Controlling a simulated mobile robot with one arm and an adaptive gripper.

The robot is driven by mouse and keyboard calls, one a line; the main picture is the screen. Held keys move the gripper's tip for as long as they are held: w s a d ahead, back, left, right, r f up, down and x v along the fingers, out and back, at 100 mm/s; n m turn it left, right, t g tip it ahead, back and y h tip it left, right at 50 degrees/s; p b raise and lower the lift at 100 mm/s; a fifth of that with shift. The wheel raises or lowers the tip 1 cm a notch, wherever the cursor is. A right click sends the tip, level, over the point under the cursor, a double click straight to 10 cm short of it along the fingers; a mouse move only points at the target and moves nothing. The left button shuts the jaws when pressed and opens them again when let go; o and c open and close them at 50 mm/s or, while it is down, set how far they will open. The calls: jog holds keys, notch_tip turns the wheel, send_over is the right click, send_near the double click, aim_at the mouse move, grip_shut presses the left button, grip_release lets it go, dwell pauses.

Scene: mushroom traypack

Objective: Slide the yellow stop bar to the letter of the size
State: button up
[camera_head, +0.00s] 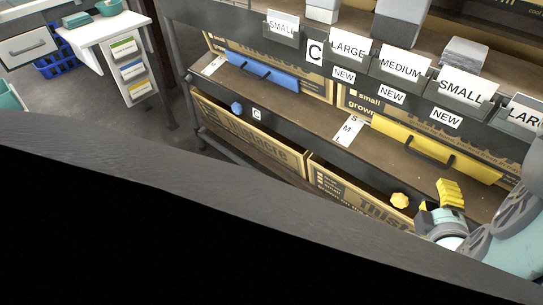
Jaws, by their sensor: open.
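My gripper (449,196) is at lower right, in front of the shelf and apart from the bar. A yellow ribbed part shows at its tip. It is open, and I see nothing held. A yellow knob (400,200) sits on the shelf's front edge, left of my gripper.
A blue bar (262,72) with a black handle and a blue knob (237,108) are on the shelf's left part. Size signs, such as MEDIUM (402,64), hang above. Cardboard boxes (250,134) stand below. A dark surface (200,195) fills the foreground. A white table (107,30) stands far left.

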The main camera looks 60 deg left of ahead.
aim_at(426, 161)
jog(key=b+x, duration=0.2)
jog(key=x, duration=1.1)
jog(key=shift+w+a, duration=0.2)
jog(key=shift+a, duration=0.1)
jog(key=shift+w, duration=0.1)
jog(key=shift+o, duration=0.5)
grip_shut()
jog(key=shift+f, duration=0.1)
